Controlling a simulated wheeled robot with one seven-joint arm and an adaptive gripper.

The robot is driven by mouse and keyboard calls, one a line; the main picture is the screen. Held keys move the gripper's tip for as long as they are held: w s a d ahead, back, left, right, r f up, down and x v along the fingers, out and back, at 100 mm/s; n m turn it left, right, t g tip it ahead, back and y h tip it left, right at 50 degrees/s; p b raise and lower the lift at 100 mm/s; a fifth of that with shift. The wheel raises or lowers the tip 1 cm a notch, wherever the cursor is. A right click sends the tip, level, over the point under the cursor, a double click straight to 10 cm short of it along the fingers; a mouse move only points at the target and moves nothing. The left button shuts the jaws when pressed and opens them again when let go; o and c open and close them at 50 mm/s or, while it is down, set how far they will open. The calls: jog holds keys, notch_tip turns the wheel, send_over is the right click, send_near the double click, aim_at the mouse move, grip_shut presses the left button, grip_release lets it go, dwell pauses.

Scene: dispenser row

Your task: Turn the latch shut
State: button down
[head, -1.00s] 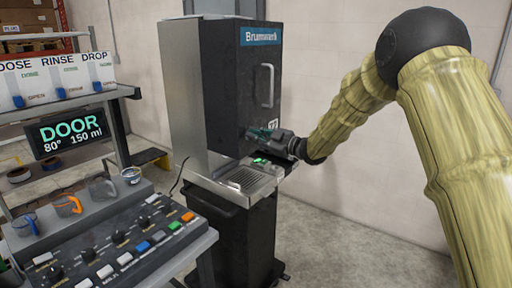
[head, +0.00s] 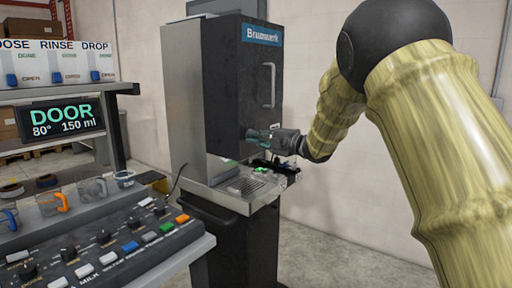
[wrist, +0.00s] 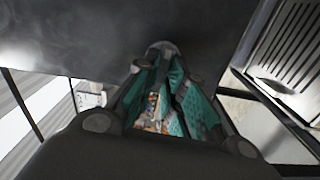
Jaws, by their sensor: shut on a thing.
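The dispenser (head: 240,85) is a tall cabinet with a dark front door, a "Brumwerk" label and a vertical grey handle. My gripper (head: 256,134), with teal finger pads, is at the lower part of the door, below the handle. Its fingers are closed on a small part there, which I take to be the latch; the fingers hide it and its angle cannot be read. In the wrist view my gripper (wrist: 160,60) points at the dark door face, its fingertips meeting near the door's lower edge.
A metal drip tray (head: 246,186) juts out below the door; its slotted grate (wrist: 288,45) shows in the wrist view. At left are a control panel (head: 100,245) with buttons and knobs, cups, and a display (head: 62,121) reading "DOOR 80° 150 ml". Floor at right is clear.

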jog(key=shift+n+b, duration=0.6)
jog(key=shift+b, duration=0.05)
jog(key=c, duration=1.5)
grip_release()
jog(key=v, duration=1.2)
